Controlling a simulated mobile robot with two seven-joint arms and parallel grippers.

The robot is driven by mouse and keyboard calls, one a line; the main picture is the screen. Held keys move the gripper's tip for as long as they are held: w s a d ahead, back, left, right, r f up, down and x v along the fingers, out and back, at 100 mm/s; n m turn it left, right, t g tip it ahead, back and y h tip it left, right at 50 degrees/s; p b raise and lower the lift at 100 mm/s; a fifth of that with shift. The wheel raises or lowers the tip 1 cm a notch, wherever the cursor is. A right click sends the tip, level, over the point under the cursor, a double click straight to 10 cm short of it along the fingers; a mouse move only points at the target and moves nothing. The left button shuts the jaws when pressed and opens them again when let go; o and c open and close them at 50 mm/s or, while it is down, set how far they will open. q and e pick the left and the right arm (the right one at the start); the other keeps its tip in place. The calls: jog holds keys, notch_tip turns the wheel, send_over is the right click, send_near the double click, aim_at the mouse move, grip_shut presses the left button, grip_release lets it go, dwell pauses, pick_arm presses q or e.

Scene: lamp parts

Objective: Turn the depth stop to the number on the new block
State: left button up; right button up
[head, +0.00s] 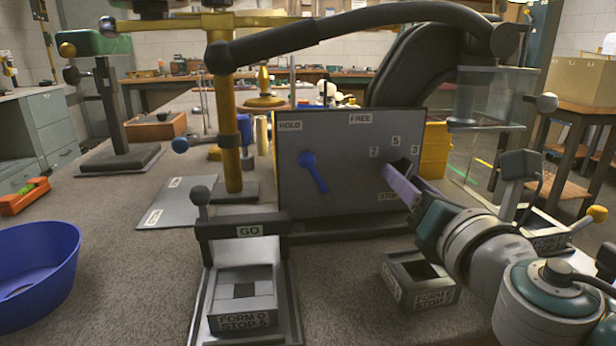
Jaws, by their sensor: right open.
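The upright grey panel (335,215) carries the labels HOLD, FREE and STOP, with the numbers 7, 5 and 3 in an arc at its right. A blue lever (314,172) on it has its round end up near HOLD. A block (243,300) marked "FORM D STOP 5" sits in the fixture below the GO bar (243,230). My right gripper (396,178) is open at the panel's right side, below the numbers. The depth stop's pointer is not clearly told apart from the fingers, so its setting and any contact are unclear. My left gripper is not in view.
A second block (420,283) with a FORM label lies on the bench near my right arm. A blue bowl (38,268) is at the left. A yellow post (226,120) and a curved black bar (360,22) stand over the panel. Bench between bowl and fixture is clear.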

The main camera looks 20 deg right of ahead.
jog(key=shift+c, duration=0.3)
grip_shut()
dwell(0.3)
